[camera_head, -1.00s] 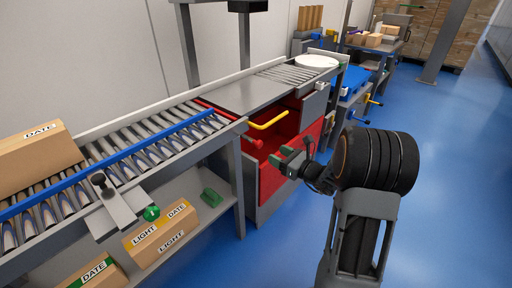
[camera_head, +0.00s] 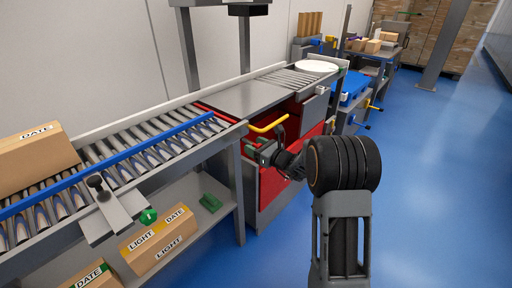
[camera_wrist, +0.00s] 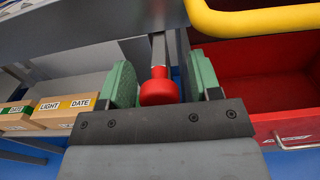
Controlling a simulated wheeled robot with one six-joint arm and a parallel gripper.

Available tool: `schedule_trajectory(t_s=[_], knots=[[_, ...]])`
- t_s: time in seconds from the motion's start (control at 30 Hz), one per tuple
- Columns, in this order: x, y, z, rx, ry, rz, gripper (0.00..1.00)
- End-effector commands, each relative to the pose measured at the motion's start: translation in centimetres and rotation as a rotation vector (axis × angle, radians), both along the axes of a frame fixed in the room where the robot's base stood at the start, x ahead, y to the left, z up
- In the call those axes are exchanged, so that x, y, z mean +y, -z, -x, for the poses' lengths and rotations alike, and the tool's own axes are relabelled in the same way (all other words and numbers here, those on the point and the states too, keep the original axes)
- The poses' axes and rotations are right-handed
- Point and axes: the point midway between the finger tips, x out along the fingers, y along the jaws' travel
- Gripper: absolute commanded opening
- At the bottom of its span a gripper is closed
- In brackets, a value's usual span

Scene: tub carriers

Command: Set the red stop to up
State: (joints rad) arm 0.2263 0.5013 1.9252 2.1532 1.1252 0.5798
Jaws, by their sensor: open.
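The red stop (camera_head: 214,113) shows in the head view as a red bar lying across the conveyor near its right end; my gripper mostly hides its near end. In the wrist view its round red knob (camera_wrist: 159,88) on a grey rod sits between the two green finger pads, with gaps on both sides. My gripper (camera_head: 258,149) is open at the conveyor's front edge, with its fingers on either side of the knob. It also shows in the wrist view (camera_wrist: 161,78).
A yellow handle (camera_head: 268,125) curves out just right of my gripper, above an open red drawer or bin (camera_head: 277,180). A blue bar (camera_head: 120,162) lies along the rollers. A carton (camera_head: 38,160) sits on the conveyor's left, and labelled cartons (camera_head: 158,240) lie on the lower shelf.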

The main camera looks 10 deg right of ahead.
Motion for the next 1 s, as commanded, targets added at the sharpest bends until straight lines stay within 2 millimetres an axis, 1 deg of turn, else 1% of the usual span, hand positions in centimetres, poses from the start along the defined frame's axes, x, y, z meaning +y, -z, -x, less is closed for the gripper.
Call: schedule_trajectory(t_s=[0.1,0.7,0.87,0.97,1.0], knots=[[0.0,0.0,0.0,0.000,0.000,0.000,0.57],[0.0,0.0,0.0,0.000,0.000,0.000,0.00],[0.0,-0.1,0.0,-0.001,0.000,0.001,0.00],[0.0,-0.9,0.0,-0.002,0.000,0.001,0.00],[0.0,-1.6,0.0,-0.003,0.000,0.001,0.00]])
